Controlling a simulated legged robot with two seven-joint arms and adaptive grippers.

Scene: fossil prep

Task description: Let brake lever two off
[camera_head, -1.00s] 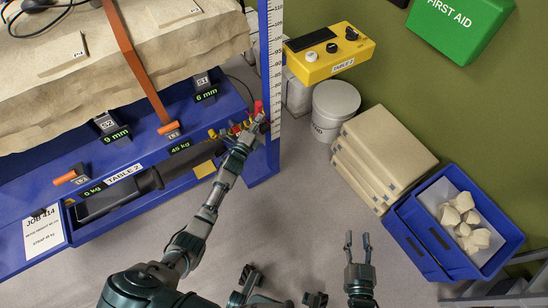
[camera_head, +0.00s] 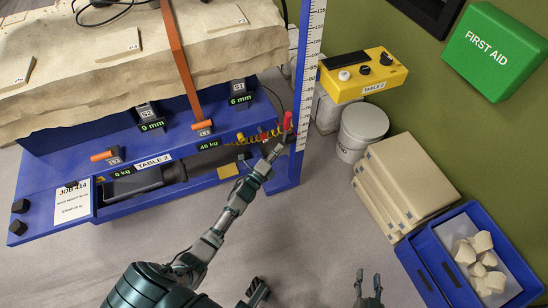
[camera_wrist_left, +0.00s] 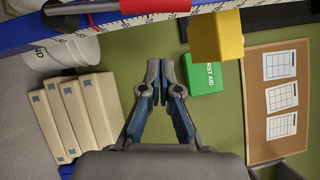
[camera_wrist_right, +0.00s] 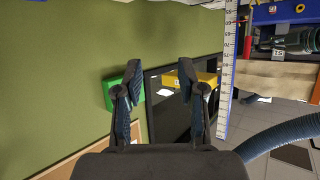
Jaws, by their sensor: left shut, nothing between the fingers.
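No lever has a readable brake label, so I cannot tell which is lever two. A red upright handle (camera_head: 288,120) stands at the right end of the blue table (camera_head: 222,183), beside the ruler post, with smaller red and yellow parts left of it. Part of a red bar (camera_wrist_left: 152,4) crosses the top of the left wrist view. My left gripper (camera_head: 279,148) is shut and empty, just below the red handle and seemingly apart from it; its fingertips (camera_wrist_left: 158,68) meet in the wrist view. My right gripper (camera_head: 369,279) is open and empty above the floor; its fingers (camera_wrist_right: 160,72) are apart.
A yellow control box (camera_head: 388,77), white bucket (camera_head: 361,132), beige stack (camera_head: 408,185) and blue crate (camera_head: 430,262) stand right. Floor between table and crate is clear.

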